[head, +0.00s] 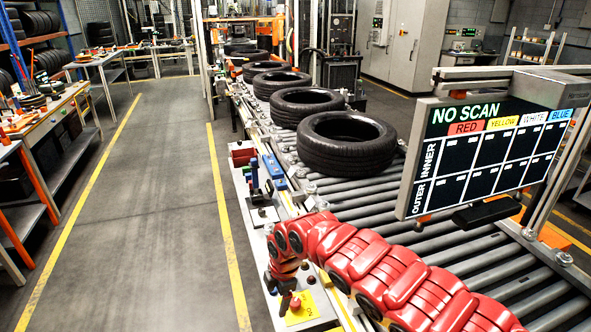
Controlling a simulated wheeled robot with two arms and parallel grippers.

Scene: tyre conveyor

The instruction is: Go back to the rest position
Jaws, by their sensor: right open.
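My right arm reaches in from the lower right across the conveyor's near edge. My right gripper (284,297) is open, at the arm's far end, above the control ledge (262,242) beside a yellow plate (303,308) with a red button. It is small and partly hidden by the red wrist, and I see nothing held in it. My left gripper is not in view.
Several tyres lie on the roller conveyor (490,263), the nearest tyre (345,157) beyond my arm. A screen (495,145) reading "NO SCAN" hangs at the right. The floor aisle (150,220) at the left is clear. Workbenches line the far left.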

